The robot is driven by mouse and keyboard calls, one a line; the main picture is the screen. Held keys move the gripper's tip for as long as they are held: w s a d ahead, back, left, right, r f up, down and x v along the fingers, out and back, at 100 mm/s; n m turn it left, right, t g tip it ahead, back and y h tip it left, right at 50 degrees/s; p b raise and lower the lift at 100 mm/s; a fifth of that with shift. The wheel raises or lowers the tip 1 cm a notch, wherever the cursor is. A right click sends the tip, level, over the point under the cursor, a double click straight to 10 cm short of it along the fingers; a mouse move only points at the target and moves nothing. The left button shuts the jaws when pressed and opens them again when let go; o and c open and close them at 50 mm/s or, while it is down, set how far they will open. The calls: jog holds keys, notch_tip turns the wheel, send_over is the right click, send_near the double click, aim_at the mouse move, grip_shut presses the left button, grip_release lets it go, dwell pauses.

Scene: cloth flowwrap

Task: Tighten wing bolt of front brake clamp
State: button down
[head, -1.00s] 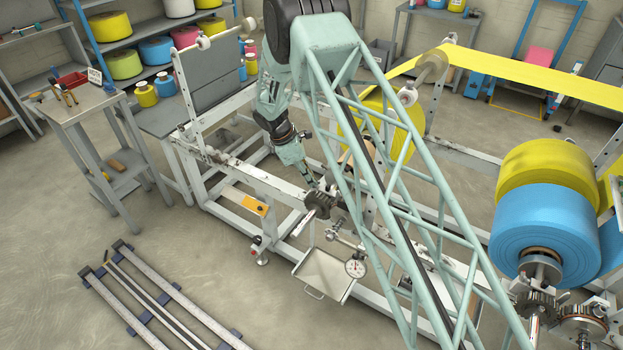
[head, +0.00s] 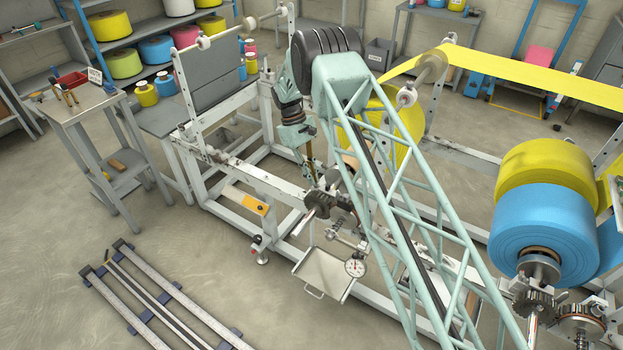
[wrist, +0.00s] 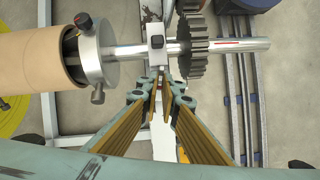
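My gripper (head: 313,178) points down over the near end of the machine's roll shaft in the head view. The tips lie just below a small metal clamp block (wrist: 155,38) on the shaft, between a round chuck (wrist: 95,62) with dark knobs and a toothed gear (wrist: 191,45). The gear also shows in the head view (head: 318,204). I cannot make out the wing bolt clearly; whether the fingertips touch anything is unclear.
A cardboard core (wrist: 35,52) sits left of the chuck. A dial gauge (head: 355,267) and a metal tray (head: 323,272) hang below the shaft end. The floor in front is open beside the rails (head: 160,300).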

jog(key=m, duration=0.1)
jog(key=m+y, duration=0.1)
jog(key=m, duration=0.1)
jog(key=m+g, duration=0.1)
jog(key=shift+w+d+m, duration=0.2)
jog(key=shift+d+m, duration=0.1)
jog(key=shift+d, duration=0.05)
jog(key=shift+d+m+g+y, duration=0.15)
jog(key=shift+m+g+y, duration=0.15)
jog(key=shift+m+y, duration=0.85)
jog(key=shift+m+h, duration=0.25)
jog(key=shift+m, duration=0.3)
jog(key=c, duration=3.2)
grip_release()
jog(key=shift+o, duration=0.2)
jog(key=shift+w+r, duration=0.1)
jog(key=v, duration=1.1)
jog(key=shift+r, duration=0.4)
